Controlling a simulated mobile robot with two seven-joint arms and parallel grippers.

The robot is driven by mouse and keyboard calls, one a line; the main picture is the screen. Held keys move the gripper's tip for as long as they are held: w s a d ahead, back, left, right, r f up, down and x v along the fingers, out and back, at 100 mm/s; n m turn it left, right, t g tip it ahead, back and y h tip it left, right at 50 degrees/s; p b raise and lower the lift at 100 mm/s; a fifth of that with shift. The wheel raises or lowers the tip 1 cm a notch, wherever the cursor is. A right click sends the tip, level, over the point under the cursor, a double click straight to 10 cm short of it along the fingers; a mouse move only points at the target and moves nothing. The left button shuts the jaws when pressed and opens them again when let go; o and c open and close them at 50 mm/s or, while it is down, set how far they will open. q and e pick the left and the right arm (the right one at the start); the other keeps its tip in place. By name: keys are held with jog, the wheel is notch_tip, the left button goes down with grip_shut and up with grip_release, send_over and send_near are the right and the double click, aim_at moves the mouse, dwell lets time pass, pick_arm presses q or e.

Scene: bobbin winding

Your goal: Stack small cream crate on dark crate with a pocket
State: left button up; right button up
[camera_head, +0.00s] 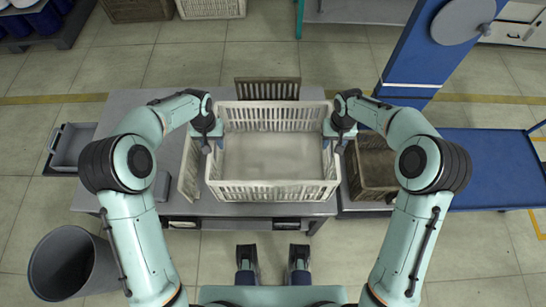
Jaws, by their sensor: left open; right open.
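A cream slatted crate (275,190), open at the top and empty, is in the middle over the grey table. I cannot tell whether it rests on something or is raised. My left gripper (212,146) is open at its left side wall, and my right gripper (335,146) is open at its right side wall. I cannot tell whether either touches the wall. A dark brown crate (378,172) stands to the right, partly hidden by my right arm. Another dark brown crate (267,89) is behind the cream crate, mostly hidden by it. No pocket is clearly visible.
Another cream slatted crate wall (189,165) shows at the left, mostly hidden. The grey table (120,198) has bare room at left. A blue table (490,160) and blue post (424,50) stand at right. A grey tub (73,147) and bin (70,262) are left.

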pick_arm(q)
jog(key=shift+f, duration=1.1)
pick_arm(e)
jog(key=shift+f, duration=1.1)
pick_arm(q)
grip_shut()
pick_arm(e)
grip_shut()
pick_arm(q)
jog(key=shift+w+r, duration=0.1)
pick_arm(e)
jog(key=shift+w, duration=0.1)
